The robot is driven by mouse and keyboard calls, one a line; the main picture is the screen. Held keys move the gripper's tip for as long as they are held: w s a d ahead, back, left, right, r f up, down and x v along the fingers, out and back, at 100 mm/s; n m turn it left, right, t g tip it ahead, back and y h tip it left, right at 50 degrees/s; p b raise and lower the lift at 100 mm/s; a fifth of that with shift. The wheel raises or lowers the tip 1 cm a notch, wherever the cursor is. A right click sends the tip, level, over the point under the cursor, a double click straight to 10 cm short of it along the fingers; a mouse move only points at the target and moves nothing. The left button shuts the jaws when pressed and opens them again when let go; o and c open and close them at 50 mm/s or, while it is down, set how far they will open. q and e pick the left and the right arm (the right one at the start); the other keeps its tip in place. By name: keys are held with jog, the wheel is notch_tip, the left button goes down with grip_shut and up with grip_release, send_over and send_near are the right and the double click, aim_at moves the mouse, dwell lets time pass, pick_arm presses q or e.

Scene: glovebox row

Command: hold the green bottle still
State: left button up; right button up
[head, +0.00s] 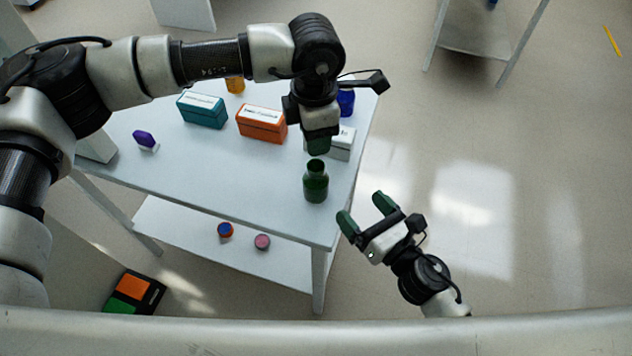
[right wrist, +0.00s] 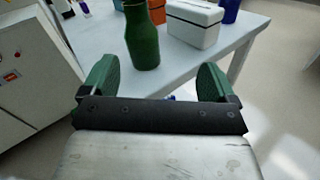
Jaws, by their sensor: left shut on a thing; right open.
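The green bottle (head: 316,187) stands upright near the front right corner of the white table, its mouth showing. It also shows in the right wrist view (right wrist: 142,40), ahead of the fingers, its top cut off. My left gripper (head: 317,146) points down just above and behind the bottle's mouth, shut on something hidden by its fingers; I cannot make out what. My right gripper (head: 364,211) is open and empty, off the table's right edge, to the lower right of the bottle. Its two green fingers show in the right wrist view (right wrist: 157,80), apart from the bottle.
On the white table (head: 225,165) stand a teal box (head: 202,111), an orange box (head: 262,125), a white box (head: 343,147), a blue bottle (head: 346,104), an orange bottle (head: 235,85) and a purple item (head: 144,139). A lower shelf (head: 190,240) holds two small round items.

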aim_at(322, 186)
jog(key=n, duration=0.1)
jog(key=s+a+f+n+g+y, duration=0.1)
jog(key=n, duration=0.1)
jog(key=shift+a+n+y, duration=0.25)
jog(key=shift+n+y, duration=0.05)
jog(key=shift+w, duration=0.15)
jog(key=x, duration=1.2)
jog(key=shift+f, duration=0.1)
jog(key=c, duration=1.4)
pick_arm(q)
jog(key=shift+f, duration=2.5)
jog(key=shift+f, duration=0.85)
